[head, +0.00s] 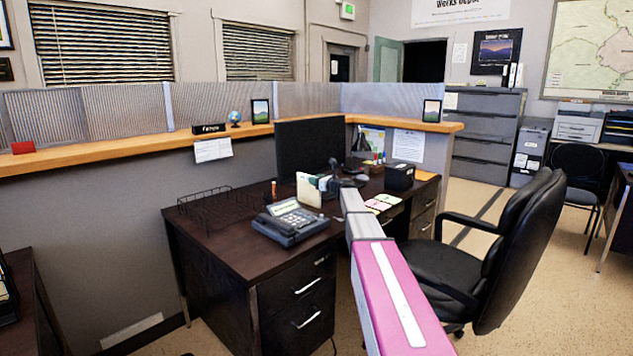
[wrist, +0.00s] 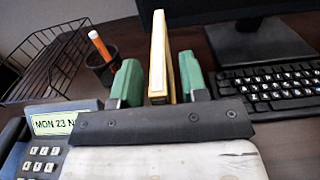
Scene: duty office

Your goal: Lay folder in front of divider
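A thin cream and yellow folder (wrist: 158,58) stands on edge between the two green fingers of my gripper (wrist: 160,84). A ribbed grey divider (head: 125,112) runs along the wooden counter behind the desk; no other divider is clear.
The dark desk (head: 215,240) holds a phone (head: 290,222), a wire tray (head: 215,203), a monitor (head: 309,148), sticky notes (head: 383,201) and a black box (head: 400,177). A pen cup (wrist: 102,68) and keyboard (wrist: 272,88) flank the folder. A chair (head: 490,255) stands at right.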

